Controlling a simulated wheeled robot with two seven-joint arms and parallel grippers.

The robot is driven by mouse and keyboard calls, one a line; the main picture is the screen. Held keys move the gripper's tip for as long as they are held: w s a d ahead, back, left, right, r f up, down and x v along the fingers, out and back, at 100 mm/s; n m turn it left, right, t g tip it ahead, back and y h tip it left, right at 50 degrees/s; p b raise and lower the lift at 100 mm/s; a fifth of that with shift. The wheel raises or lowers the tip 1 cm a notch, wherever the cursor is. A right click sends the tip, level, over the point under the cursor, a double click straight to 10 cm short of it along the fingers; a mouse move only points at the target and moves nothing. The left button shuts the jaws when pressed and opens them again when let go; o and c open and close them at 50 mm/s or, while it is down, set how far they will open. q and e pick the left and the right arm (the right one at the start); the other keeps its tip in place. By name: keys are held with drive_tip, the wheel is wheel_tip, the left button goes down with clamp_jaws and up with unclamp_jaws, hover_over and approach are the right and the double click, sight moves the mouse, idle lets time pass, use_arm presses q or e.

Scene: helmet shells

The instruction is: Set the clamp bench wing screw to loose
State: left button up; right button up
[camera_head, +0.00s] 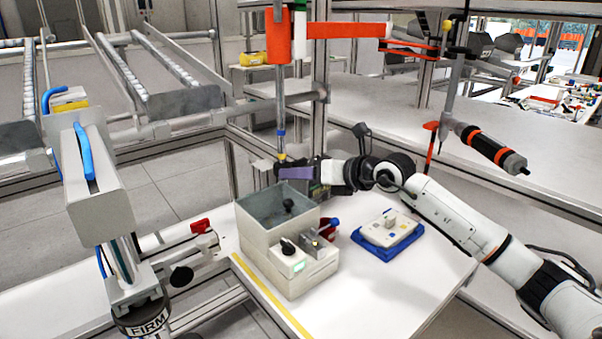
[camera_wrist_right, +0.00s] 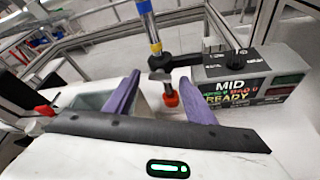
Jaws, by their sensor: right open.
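A dark round part with the label "FIRM" (camera_head: 148,323) sits at the lower left in the head view, below a metal column. I cannot tell for sure whether it is the wing screw of the clamp bench. A red lever (camera_head: 200,226) and a black round knob (camera_head: 181,276) are on the metal rails right of it. My right gripper (camera_head: 297,173) is open, behind the grey bin box and far from the label. Its purple fingers also show in the right wrist view (camera_wrist_right: 160,77), apart and empty. My left gripper is out of view.
A grey bin box (camera_head: 268,250) and a blue tray (camera_head: 388,238) stand on the white table. A vertical tool with blue and yellow bands (camera_wrist_right: 150,25) hangs near my right gripper. A box reading "MID" and "READY" (camera_wrist_right: 245,85) stands beyond the fingers.

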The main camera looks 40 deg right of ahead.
drive_tip(key=shift+w, duration=0.15)
drive_tip(key=shift+c, duration=0.4)
drive_tip(key=c, duration=1)
drive_tip(key=shift+o, duration=0.2)
drive_tip(key=shift+f, duration=0.1)
drive_tip(key=shift+d+f+m+t+y, duration=0.15)
drive_tip(key=shift+m+t+y, duration=0.5)
drive_tip(key=shift+m, duration=1.1)
drive_tip(key=shift+d+f+m+t+y, duration=0.1)
drive_tip(key=shift+f+m+t+y, duration=0.1)
drive_tip(key=shift+m+y, duration=1.15)
drive_tip(key=shift+d+f+m+t+y, duration=0.15)
drive_tip(key=shift+m+t+y, duration=0.35)
drive_tip(key=shift+m, duration=1.6)
drive_tip(key=shift+a, duration=0.1)
